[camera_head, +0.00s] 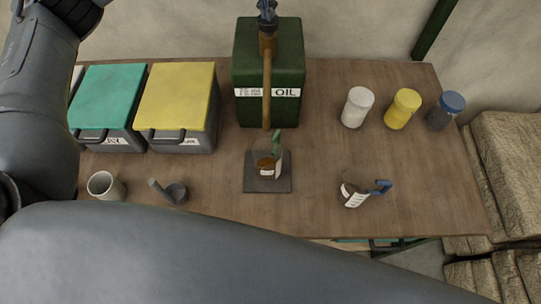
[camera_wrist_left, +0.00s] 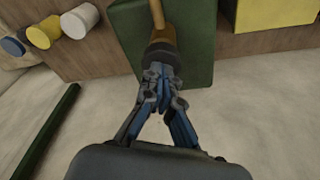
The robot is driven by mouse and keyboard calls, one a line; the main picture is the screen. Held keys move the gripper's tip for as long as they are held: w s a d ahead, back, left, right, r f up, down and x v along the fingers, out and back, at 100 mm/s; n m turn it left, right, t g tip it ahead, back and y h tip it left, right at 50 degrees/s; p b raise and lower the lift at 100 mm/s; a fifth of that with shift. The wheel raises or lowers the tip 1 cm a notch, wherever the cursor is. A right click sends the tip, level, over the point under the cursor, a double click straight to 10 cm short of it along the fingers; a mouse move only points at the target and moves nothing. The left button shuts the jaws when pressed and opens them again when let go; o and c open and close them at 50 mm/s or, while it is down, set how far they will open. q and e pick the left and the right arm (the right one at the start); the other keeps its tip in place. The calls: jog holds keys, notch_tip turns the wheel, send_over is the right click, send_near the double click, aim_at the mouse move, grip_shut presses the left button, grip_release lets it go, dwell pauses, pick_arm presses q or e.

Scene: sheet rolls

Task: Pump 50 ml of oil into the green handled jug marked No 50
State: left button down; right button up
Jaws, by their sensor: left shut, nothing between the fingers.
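The dark green oil can (camera_head: 285,62) stands at the back of the table, with an "OIL" label and a brass pump and spout (camera_head: 267,85) on its front. The green-handled jug (camera_head: 266,166) stands on a dark square pad (camera_head: 254,186) below the spout and holds some brown liquid. Its label is too small to read. My left gripper (camera_head: 267,8) is at the top of the pump; in the left wrist view its closed fingers (camera_wrist_left: 162,72) are at the pump head (camera_wrist_left: 160,55). Whether they touch it is unclear. My right gripper is out of view.
A blue-handled jug (camera_head: 356,190) stands at the right. White (camera_head: 357,107), yellow (camera_head: 402,109) and blue-lidded (camera_head: 445,110) jars are at the back right. Green-lidded (camera_head: 108,97) and yellow-lidded (camera_head: 177,95) bins, a cup (camera_head: 105,186) and a grey scoop (camera_head: 174,192) are at the left.

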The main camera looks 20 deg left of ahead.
pick_arm(q)
jog(key=shift+w+p+v, duration=0.25)
jog(key=shift+p+v, duration=0.55)
jog(key=shift+v, duration=0.4)
jog(key=shift+w+p+v, duration=0.25)
jog(key=shift+p+v, duration=0.5)
jog(key=shift+v, duration=0.45)
jog(key=shift+d, duration=0.1)
jog(key=shift+s+f+b, duration=0.1)
jog(key=shift+f+b, duration=1.75)
jog(key=shift+f, duration=0.8)
jog(key=shift+r, duration=0.2)
jog(key=shift+w+p+v, duration=0.25)
jog(key=shift+p+v, duration=0.65)
jog(key=shift+v, duration=0.3)
jog(key=shift+w+p+v, duration=0.25)
jog(key=shift+p+v, duration=0.6)
jog(key=shift+v, duration=0.4)
jog(key=shift+w+d+r, duration=0.1)
jog(key=shift+d+r, duration=0.05)
jog(key=w+p+v, duration=0.1)
jog(key=p+v, duration=0.3)
jog(key=v, duration=0.2)
jog(key=shift+d, duration=0.15)
